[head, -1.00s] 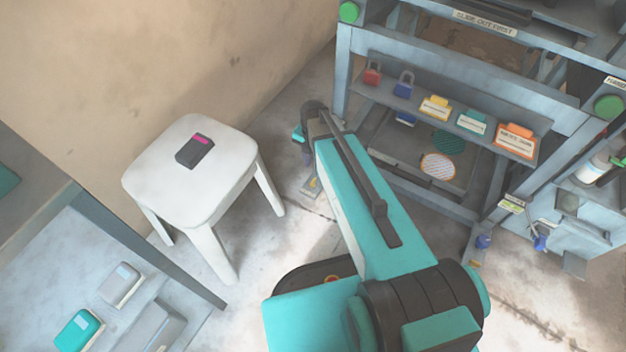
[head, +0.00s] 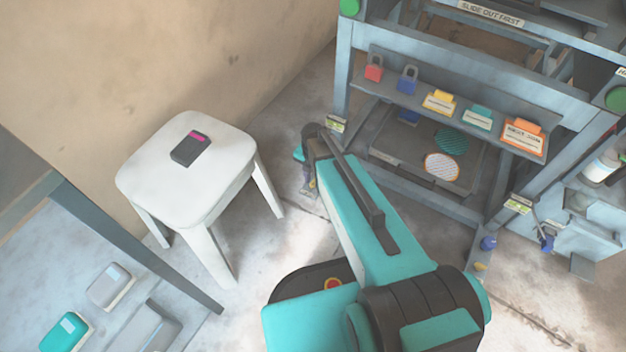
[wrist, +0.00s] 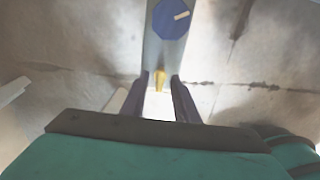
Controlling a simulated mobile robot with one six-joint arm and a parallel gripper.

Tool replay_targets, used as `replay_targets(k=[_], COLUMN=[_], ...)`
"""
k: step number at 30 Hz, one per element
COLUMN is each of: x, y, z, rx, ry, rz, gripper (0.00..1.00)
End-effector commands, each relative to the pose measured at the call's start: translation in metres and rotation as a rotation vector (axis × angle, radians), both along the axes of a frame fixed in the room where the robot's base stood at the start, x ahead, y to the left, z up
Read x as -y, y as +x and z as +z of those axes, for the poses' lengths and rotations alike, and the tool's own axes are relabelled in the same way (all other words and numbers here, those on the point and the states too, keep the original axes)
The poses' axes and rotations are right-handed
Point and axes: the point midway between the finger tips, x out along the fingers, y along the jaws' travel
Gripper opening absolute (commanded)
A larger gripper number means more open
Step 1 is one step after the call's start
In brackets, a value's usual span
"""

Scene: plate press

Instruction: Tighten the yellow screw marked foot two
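In the wrist view a small yellow screw (wrist: 160,79) stands at the end of a grey foot bar, below a blue knob (wrist: 171,17) with a pale pointer. My gripper (wrist: 162,76) is open, with its two dark fingers on either side of the screw; I cannot tell whether they touch it. In the head view my arm hides this foot and most of my gripper. Another yellow screw (head: 480,267) shows at the right front foot, beside a blue knob (head: 488,243). Small tags on the left post (head: 336,124) and right post (head: 518,205) are too small to read.
The press frame (head: 345,75) stands at the back right, with a shelf of padlocks and tags (head: 440,102). A white stool (head: 160,200) holding a dark device (head: 190,148) stands left of my arm. A table (head: 30,250) fills the lower left.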

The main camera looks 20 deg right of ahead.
Motion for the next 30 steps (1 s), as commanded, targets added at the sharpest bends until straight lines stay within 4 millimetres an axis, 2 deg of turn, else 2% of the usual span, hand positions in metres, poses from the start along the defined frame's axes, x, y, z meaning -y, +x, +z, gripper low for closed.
replay_targets(k=[5,10,22,30], x=[0.0000,-0.0001,-0.0001,-0.0001], y=[0.0000,0.0001,0.0003,0.0008], z=[0.0003,0.0004,0.0016,0.0037], rx=[0.000,0.000,0.000,0.001], ry=[0.000,0.000,0.000,0.001], rz=[0.000,0.000,-0.023,-0.133], gripper=[0.27,0.00,0.00,0.00])
